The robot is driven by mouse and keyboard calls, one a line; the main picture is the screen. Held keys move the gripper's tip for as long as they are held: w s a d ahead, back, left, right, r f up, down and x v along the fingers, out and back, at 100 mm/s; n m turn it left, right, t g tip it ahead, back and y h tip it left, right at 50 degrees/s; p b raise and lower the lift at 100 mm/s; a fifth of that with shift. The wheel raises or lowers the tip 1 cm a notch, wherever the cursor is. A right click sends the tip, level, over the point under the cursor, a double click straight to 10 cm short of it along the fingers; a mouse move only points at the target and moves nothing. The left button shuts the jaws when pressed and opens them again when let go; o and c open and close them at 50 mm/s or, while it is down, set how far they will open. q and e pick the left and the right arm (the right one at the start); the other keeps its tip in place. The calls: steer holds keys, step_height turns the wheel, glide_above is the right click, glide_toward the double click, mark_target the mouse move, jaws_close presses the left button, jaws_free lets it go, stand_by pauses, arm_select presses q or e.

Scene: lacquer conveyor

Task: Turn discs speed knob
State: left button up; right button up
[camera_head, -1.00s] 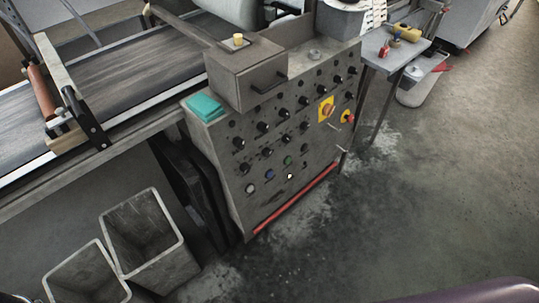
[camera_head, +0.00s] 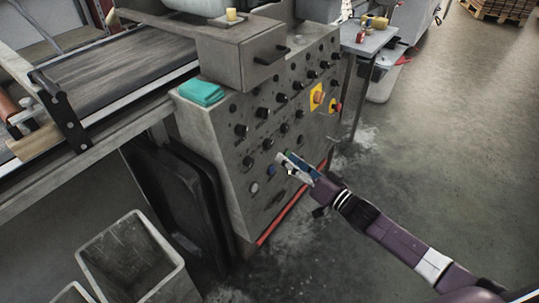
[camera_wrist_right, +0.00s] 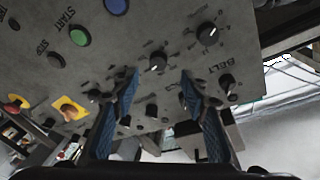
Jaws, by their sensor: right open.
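The grey control panel (camera_head: 225,150) carries rows of black knobs; in the wrist view its face (camera_wrist_right: 140,30) fills the upper part. I cannot read which knob is labelled discs speed. My right gripper (camera_head: 284,162) is in front of the panel's lower part. In the right wrist view my right gripper (camera_wrist_right: 159,78) is open and empty, with blue finger pads. A black knob (camera_wrist_right: 158,65) shows between and beyond the fingertips, apart from them. Another knob (camera_wrist_right: 209,33) is near a "BELT" label. My left gripper is out of view.
A teal cloth (camera_head: 201,92) lies on top.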

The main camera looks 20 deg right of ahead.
mark_target(270, 145)
steer(key=b+x, duration=0.1)
steer(key=x, duration=0.6)
steer(key=shift+w, duration=0.25)
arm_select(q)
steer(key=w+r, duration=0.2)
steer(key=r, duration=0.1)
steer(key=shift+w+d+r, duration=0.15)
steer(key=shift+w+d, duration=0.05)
arm_select(e)
jaws_close()
steer(key=shift+f, duration=0.1)
